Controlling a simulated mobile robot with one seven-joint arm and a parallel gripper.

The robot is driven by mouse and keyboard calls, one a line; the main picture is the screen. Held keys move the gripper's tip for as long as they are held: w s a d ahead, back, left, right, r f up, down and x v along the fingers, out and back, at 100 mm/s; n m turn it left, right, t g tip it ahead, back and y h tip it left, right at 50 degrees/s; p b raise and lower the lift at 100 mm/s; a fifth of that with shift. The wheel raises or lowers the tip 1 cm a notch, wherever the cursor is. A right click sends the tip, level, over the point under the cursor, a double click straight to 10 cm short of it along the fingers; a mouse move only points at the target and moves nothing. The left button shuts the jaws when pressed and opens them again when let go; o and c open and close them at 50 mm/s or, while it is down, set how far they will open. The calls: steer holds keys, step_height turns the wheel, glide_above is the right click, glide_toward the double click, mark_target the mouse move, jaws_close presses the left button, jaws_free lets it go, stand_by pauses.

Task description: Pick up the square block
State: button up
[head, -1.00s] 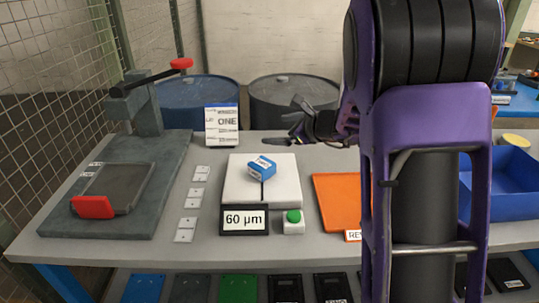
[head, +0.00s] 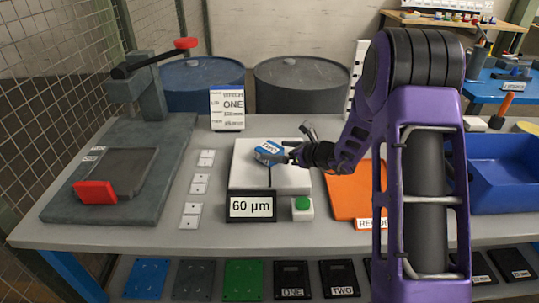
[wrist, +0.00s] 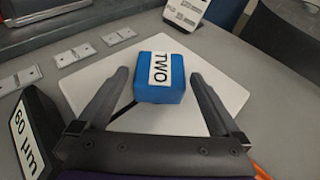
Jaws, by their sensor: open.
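The square block is blue with a white label reading TWO. It sits on the white plate of the gauge (head: 243,177), and the block (head: 267,151) shows left of my gripper in the head view. In the wrist view the block (wrist: 160,78) lies ahead, between the lines of the two spread fingers. My gripper (wrist: 161,92) is open and empty, with one finger on each side of the block's near end. The gripper (head: 292,148) is close to the block in the head view; I cannot tell whether a finger touches it.
A display reading 60 µm (head: 251,207) and a green button (head: 302,204) stand before the plate. An orange mat (head: 347,197) and blue bin (head: 505,190) are to the right. A grey lever press (head: 150,130) is left.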

mark_target(268, 147)
steer(key=x, duration=0.7)
steer(key=shift+w+a, duration=0.15)
steer(key=shift+c, duration=0.3)
steer(key=c, duration=1.4)
steer(key=shift+r, duration=0.2)
jaws_close()
